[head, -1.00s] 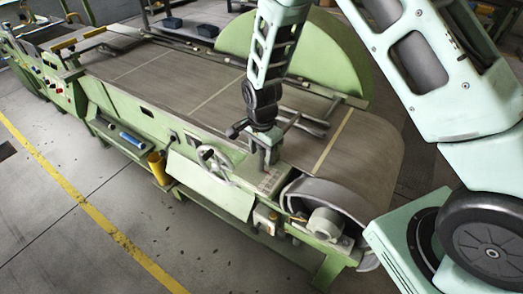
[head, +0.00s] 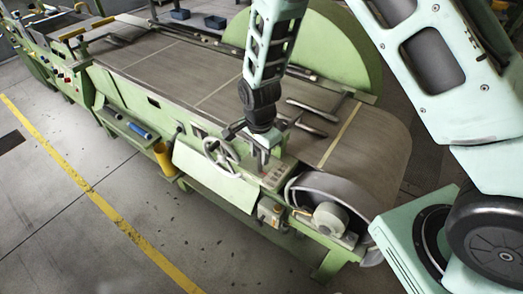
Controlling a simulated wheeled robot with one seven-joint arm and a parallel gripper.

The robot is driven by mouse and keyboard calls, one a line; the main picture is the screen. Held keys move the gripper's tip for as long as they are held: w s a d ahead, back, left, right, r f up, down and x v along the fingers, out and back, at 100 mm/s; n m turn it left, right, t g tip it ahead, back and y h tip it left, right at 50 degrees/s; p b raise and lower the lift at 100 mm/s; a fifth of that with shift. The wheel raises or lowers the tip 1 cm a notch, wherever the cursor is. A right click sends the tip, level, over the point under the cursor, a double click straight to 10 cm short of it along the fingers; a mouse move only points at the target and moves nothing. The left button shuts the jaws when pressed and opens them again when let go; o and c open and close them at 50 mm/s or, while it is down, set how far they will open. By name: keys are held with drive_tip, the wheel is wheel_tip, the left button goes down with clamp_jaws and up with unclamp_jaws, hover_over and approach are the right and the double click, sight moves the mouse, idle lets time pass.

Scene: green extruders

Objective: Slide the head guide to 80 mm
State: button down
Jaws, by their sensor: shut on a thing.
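My gripper (head: 262,158) points down at the near edge of the green belt machine, by the end with the drum. Its fingers are shut on a small part there, which they mostly hide. Dark metal guide bars (head: 304,127) reach over the belt just right of the gripper. I take them for the head guide; their join to the held part is hidden. A green plate with small markings (head: 279,176) lies just right of and below the fingers. I cannot read any millimetre value.
A handwheel (head: 222,157) stands close left of the gripper. The wide brown belt (head: 185,68) runs to the far left. The drum guard (head: 328,192) is at the near right, and a green rounded panel (head: 330,50) rises behind. The floor in front is clear.

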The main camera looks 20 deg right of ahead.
drive_tip(key=c, duration=1.1)
unclamp_jaws()
drive_tip(key=shift+r, duration=0.1)
wheel_tip(320, 180, up, 17)
drive_tip(key=b, duration=0.4)
drive_tip(key=shift+r, duration=0.15)
